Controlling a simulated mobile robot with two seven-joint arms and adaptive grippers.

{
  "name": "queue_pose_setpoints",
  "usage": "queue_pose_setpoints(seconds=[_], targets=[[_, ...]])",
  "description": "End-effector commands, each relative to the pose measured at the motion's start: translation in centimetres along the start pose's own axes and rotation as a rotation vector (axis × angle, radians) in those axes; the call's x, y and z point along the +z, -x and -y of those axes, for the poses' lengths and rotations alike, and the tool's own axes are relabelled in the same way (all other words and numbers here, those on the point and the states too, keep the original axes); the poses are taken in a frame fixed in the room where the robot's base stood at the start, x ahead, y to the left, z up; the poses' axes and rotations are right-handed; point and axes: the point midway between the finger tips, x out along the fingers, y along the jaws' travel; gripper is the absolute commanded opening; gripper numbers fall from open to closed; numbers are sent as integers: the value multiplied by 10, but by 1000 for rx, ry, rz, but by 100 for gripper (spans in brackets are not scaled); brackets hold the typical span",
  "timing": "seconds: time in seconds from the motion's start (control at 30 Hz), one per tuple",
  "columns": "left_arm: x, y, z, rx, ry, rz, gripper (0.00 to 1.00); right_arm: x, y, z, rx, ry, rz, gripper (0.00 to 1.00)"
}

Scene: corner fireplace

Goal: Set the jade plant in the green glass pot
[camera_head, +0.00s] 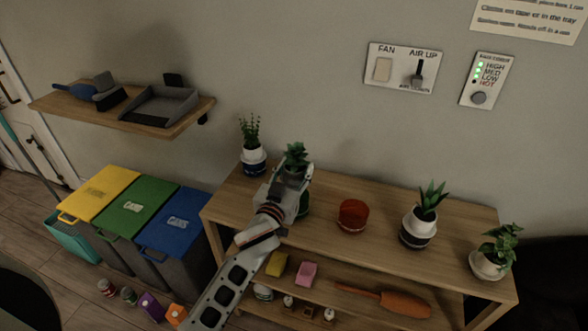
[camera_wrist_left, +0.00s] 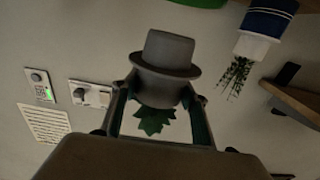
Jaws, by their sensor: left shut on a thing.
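The jade plant (camera_head: 296,155) has thick green leaves and a grey pot, which shows in the left wrist view (camera_wrist_left: 168,52). My left gripper (camera_head: 292,182) is shut around this pot and holds it above the wooden shelf top. In the left wrist view the picture is upside down and the leaves hang between my fingers (camera_wrist_left: 160,97). The green glass pot (camera_head: 305,204) stands on the shelf top below, mostly hidden behind my gripper; a green edge (camera_wrist_left: 200,3) shows at the top of the wrist view, apart from the grey pot. My right gripper is not seen.
A plant in a blue and white pot (camera_head: 254,162) stands close on the left. A red glass pot (camera_head: 353,216), a black and white potted plant (camera_head: 418,230) and a white potted plant (camera_head: 490,264) stand to the right. A wall shelf (camera_head: 150,127) is at left.

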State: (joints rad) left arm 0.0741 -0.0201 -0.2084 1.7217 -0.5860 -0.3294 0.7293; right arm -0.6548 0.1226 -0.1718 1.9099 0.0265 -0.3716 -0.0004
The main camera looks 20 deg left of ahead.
Motion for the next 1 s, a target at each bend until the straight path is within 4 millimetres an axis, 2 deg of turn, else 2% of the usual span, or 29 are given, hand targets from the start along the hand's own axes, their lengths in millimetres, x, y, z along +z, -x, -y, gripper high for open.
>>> queue_pose_setpoints(seconds=[0.43, 0.73, 1.0], targets=[[31, 0, 0, 1, 0, -1, 32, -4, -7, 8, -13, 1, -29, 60], [48, 0, 0, 0, 0, 1, 32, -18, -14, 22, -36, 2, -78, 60], [56, 0, 0, 0, 0, 0, 32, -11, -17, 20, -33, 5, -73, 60]])
